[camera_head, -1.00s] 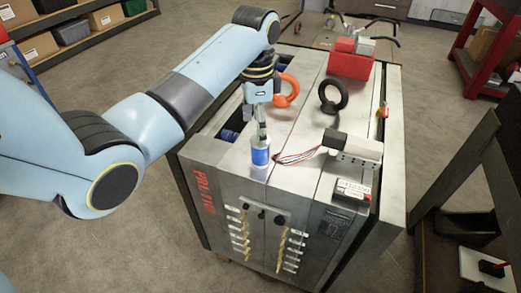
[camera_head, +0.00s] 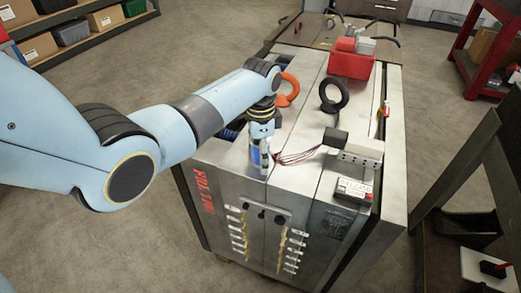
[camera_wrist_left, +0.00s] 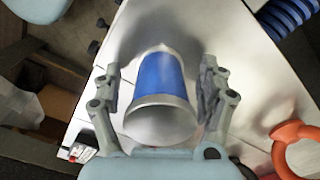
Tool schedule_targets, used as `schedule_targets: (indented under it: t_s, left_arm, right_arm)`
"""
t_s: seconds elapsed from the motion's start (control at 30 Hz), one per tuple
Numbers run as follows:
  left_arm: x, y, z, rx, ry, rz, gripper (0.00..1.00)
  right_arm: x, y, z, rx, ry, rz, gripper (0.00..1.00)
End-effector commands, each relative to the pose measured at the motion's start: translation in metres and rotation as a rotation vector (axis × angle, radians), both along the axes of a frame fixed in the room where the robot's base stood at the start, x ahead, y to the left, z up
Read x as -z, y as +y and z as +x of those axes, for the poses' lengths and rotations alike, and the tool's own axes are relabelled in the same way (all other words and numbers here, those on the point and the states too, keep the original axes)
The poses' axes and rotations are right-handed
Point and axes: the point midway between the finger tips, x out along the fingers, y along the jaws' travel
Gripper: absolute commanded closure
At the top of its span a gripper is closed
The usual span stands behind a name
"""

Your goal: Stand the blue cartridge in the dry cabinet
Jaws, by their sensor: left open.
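The blue cartridge (camera_head: 256,158), a blue cylinder with pale metallic ends, stands upright on the metal top of the mould base near its front left. In the left wrist view the cartridge (camera_wrist_left: 158,78) lies between the two grey fingers, with a gap on both sides. My left gripper (camera_head: 261,160) comes down over it from above, open, and partly covers it in the head view. The wrist view shows the same gripper (camera_wrist_left: 160,95) with fingers apart. I cannot make out a dry cabinet. My right gripper is not in view.
On the mould base (camera_head: 300,135) are an orange ring (camera_head: 288,92), a black ring (camera_head: 334,97), a red box (camera_head: 351,64), a grey connector block with wires (camera_head: 352,147) and a small battery-like block (camera_head: 354,190). A dark stand (camera_head: 465,165) is at the right.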

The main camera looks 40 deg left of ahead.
Motion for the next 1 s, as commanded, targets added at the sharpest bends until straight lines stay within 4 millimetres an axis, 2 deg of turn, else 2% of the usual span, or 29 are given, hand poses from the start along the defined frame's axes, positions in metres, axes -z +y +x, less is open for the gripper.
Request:
schedule_targets:
  t_s: [0.13,0.67,1.0]
  left_arm:
    - [-0.0006,0.0000,0.0001,0.000,0.000,0.000,0.25]
    - [-0.0011,0.0002,0.0003,0.000,-0.001,0.001,0.95]
    - [-0.0084,0.0004,0.0006,0.000,-0.001,0.001,0.95]
  right_arm:
    - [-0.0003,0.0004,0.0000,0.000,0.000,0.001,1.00]
    - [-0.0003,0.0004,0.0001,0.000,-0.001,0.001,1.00]
    - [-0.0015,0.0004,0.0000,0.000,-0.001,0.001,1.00]
